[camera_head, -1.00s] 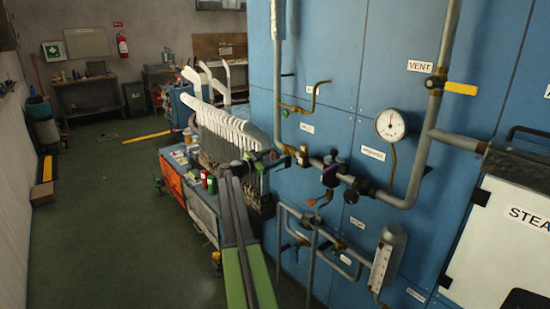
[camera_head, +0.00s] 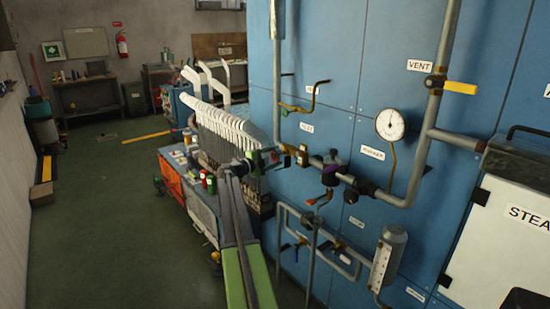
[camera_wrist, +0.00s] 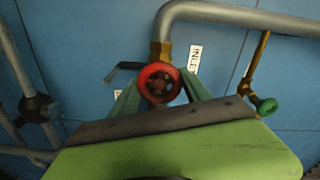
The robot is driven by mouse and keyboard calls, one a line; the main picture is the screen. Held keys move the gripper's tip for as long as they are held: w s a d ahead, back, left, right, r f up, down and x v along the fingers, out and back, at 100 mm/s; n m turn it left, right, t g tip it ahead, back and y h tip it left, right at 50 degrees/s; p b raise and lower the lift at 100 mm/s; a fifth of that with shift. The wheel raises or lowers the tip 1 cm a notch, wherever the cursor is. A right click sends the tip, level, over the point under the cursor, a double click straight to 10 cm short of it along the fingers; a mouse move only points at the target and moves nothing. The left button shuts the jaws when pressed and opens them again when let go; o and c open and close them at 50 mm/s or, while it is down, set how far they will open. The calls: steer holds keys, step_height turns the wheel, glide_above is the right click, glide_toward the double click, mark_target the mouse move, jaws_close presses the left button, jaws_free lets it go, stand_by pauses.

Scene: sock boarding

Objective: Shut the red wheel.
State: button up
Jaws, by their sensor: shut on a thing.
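The red wheel (camera_wrist: 160,84) is a small round handwheel on a brass valve (camera_wrist: 160,52) on the blue wall's pipework. In the wrist view my gripper (camera_wrist: 161,88) has its green fingers on the wheel's two sides, shut on its rim. The head view shows my gripper (camera_head: 264,159) from behind at the end of my green arm, just left of the brass valve body (camera_head: 303,155). There the wheel is mostly hidden by the fingers. How far the wheel is turned cannot be told.
A label reading INLET, partly covered, is beside the valve. A rack of white sock forms (camera_head: 235,130) stands close on the left.

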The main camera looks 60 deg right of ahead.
steer(key=shift+s+f+m, duration=0.1)
steer(key=shift+s+m, duration=0.25)
steer(key=shift+m, duration=0.55)
steer(key=o, duration=1.4)
steer(key=shift+w, duration=0.1)
steer(key=shift+w+a, duration=0.1)
steer(key=v, duration=1.7)
steer(key=shift+a, duration=0.1)
